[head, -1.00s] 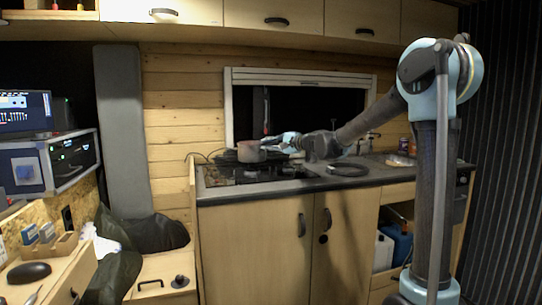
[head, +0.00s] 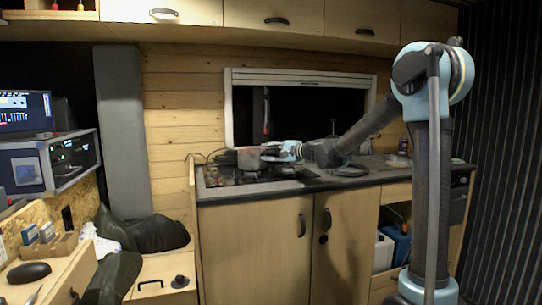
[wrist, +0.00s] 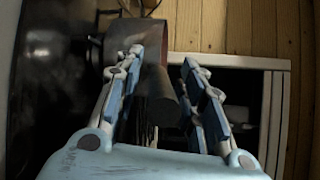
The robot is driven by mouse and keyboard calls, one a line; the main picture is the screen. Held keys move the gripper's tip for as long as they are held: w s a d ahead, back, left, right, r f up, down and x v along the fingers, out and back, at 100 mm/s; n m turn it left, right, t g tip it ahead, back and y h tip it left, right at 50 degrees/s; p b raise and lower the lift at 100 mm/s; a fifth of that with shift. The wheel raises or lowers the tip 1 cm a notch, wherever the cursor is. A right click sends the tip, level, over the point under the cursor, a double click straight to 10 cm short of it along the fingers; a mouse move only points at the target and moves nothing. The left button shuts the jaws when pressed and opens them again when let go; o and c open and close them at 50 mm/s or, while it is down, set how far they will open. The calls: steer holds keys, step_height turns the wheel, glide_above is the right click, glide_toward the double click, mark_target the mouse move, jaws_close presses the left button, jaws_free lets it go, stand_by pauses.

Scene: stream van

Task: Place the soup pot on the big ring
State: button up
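The soup pot (head: 250,158) is a reddish-brown pot at the hob on the counter, below the window. My gripper (head: 285,151) is to its right, with its fingers around the pot's handle. In the wrist view the fingers (wrist: 160,62) are partly apart with the dark handle (wrist: 160,95) between them, and part of the pot (wrist: 118,40) shows beyond. The pot is upright, low over the hob (head: 285,173); I cannot tell if it touches the grates. The big ring is not clear; the pot and dark grates hide the burners.
A dark round thing (head: 349,170) lies on the counter right of the hob. The window frame (head: 300,75) is close behind. Overhead cupboards (head: 275,15) hang above. The counter's front edge runs above the cabinet doors (head: 270,245).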

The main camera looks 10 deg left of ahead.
steer(key=v, duration=1.2)
steer(key=s+d+f+n+g+h, duration=0.2)
steer(key=s+d+f+h, duration=0.5)
steer(key=s+d+f, duration=0.8)
steer(key=s+d+f+n+g+h, duration=0.2)
steer(key=s+d+f+n+h, duration=0.3)
steer(key=s+d+f, duration=1)
steer(key=s+d+h, duration=0.3)
steer(key=s+d, duration=0.3)
steer(key=shift+d, duration=0.35)
steer(key=shift+w+f, duration=0.2)
steer(key=shift+w, duration=0.2)
steer(key=shift+a+n, duration=0.1)
steer(key=shift+n, duration=0.2)
